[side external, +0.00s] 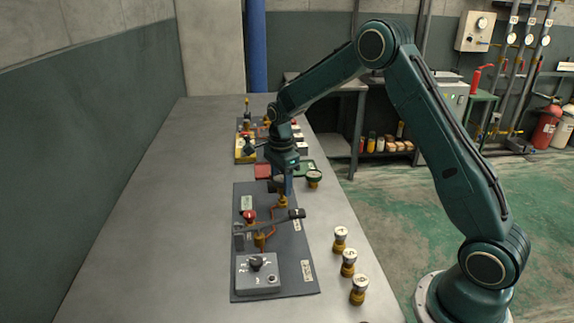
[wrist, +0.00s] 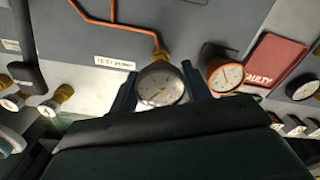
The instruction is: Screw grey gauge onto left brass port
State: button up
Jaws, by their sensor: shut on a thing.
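My gripper (wrist: 162,85) is shut on the grey gauge (wrist: 160,86), a round grey-rimmed dial with a white face, in the wrist view. A brass port (wrist: 160,55) at the end of a copper pipe shows just past the gauge's rim. The gauge is in line with it, but I cannot tell whether the threads are engaged. In the side view my gripper (side external: 286,176) points down over a brass port (side external: 283,202) on the dark panel (side external: 290,270). Its fingers largely hide the gauge there.
An orange-rimmed gauge (wrist: 225,74) is close beside my right finger in the wrist view. A red pad marked FAULTY (wrist: 276,58) lies beyond it. Several brass-based gauges (side external: 348,262) stand along the table's right side. A black-handled lever (side external: 296,214) rises from the panel. The table's left side is clear.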

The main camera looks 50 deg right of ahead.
jog(key=shift+n, duration=0.3)
jog(key=shift+n, duration=0.5)
jog(key=shift+n, duration=0.4)
jog(key=shift+n, duration=0.4)
jog(key=shift+f, duration=0.95)
dwell(0.9)
jog(key=shift+m, duration=0.3)
